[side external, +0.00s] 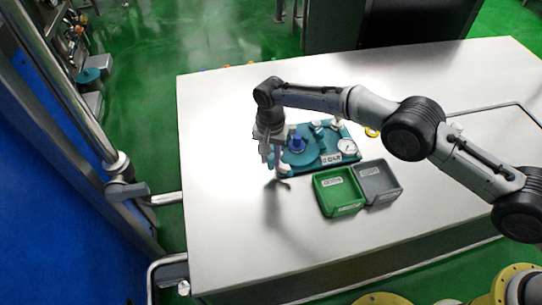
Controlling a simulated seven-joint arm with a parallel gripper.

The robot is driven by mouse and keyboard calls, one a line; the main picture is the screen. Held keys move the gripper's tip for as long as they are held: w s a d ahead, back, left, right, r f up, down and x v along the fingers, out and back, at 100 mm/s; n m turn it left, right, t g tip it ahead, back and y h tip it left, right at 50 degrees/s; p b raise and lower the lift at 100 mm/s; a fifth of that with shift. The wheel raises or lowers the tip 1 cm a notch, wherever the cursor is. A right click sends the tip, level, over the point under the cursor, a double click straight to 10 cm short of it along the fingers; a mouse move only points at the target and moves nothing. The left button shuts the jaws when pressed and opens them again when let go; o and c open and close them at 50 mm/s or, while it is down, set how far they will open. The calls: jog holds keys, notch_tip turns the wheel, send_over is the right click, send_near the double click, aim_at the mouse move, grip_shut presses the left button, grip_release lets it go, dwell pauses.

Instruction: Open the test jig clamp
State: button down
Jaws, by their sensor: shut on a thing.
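The test jig (309,158) is a teal base on the white table, with a round teal part and a blue knob (297,143) on it. A round white dial gauge (347,147) and a small white label (331,159) sit at its right. My gripper (277,172) points down at the jig's left end. Its fingers are shut on a small part there, which appears to be the test jig clamp. The fingers cover most of that part, so the clamp's position cannot be made out.
A green bin (339,208) and a grey bin (380,199) stand side by side in front of the jig. A yellow ring (372,133) lies behind the gauge. The table (232,240) is clear to the left and front. My arm reaches in from the right above the bins.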

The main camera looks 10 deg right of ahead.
aim_at(271, 157)
jog(key=shift+w+r, duration=0.1)
jog(key=c, duration=0.6)
grip_release()
notch_tip(271, 157, up, 14)
jog(key=shift+f, duration=0.1)
